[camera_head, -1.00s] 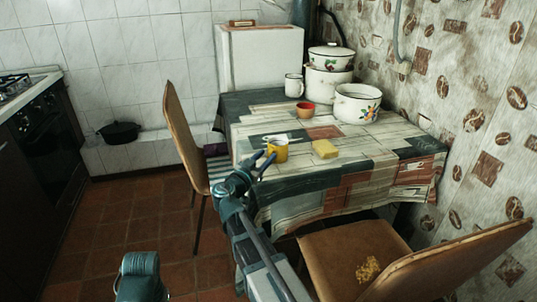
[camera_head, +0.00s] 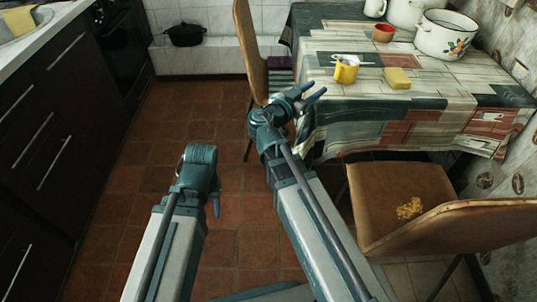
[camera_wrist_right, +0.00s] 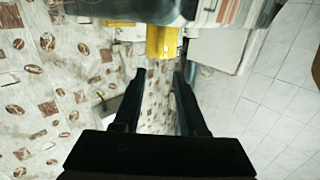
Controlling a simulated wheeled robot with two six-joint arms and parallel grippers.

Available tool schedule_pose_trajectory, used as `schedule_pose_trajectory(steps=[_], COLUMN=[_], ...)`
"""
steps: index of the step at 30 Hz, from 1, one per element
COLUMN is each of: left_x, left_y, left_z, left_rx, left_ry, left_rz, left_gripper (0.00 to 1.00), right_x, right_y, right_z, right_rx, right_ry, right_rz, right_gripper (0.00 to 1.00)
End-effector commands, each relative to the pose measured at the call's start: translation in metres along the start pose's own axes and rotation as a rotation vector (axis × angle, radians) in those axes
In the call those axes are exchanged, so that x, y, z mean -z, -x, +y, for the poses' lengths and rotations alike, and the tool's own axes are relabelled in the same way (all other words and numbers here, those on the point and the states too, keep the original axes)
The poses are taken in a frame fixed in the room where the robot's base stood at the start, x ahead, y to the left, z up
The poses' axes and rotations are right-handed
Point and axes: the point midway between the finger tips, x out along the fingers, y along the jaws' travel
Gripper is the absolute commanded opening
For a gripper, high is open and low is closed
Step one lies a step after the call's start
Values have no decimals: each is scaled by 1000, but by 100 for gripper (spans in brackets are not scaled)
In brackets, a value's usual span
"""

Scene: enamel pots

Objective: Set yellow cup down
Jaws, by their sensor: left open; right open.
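The yellow cup (camera_head: 346,70) stands upright on the patterned tablecloth, near the table's left front edge. It also shows in the right wrist view (camera_wrist_right: 161,42), beyond my fingertips. My right gripper (camera_head: 315,92) is open and empty, to the left of and nearer than the cup, with a gap between them. Its two dark fingers show apart in the right wrist view (camera_wrist_right: 159,80). My left gripper (camera_head: 216,205) is open, low over the floor and away from the table; its fingers are mostly hidden by its wrist.
A yellow sponge-like block (camera_head: 397,79) lies right of the cup. A red cup (camera_head: 383,33) and a floral white pot (camera_head: 444,36) stand farther back. A brown chair (camera_head: 405,200) is at the front right; another chair (camera_head: 253,50) stands left of the table. Floor at left is clear.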

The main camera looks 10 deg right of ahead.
Motion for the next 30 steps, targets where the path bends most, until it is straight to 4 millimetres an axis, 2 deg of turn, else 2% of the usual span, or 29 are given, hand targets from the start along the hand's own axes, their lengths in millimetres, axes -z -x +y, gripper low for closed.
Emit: schedule_pose_trajectory(steps=[2,5,8,9,11,12,15,18,22,25,30], left_x=[0,0,0,0,0,0,0,0,0,0,0], left_y=[0,0,0,0,0,0,0,0,0,0,0], left_z=[0,0,0,0,0,0,0,0,0,0,0], left_rx=[0,0,0,0,0,0,0,0,0,0,0], left_ry=[0,0,0,0,0,0,0,0,0,0,0], left_rz=[0,0,0,0,0,0,0,0,0,0,0], left_gripper=[50,50,50,50,50,50,50,50,50,50,50], right_x=[-16,-56,-106,-125,-151,-166,-194,-210,-218,-220,-220], right_y=[8,31,70,89,121,142,197,243,283,297,301], right_z=[4,12,19,21,24,26,30,34,39,40,40], right_rx=[-11,-15,37,80,164,232,426,621,812,888,913], right_ry=[53,194,396,483,612,695,877,1015,1121,1157,1168], right_rz=[-73,-257,-503,-604,-749,-838,-1026,-1156,-1247,-1275,-1283], right_gripper=[42,42,42,42,42,42,42,42,42,42,42])
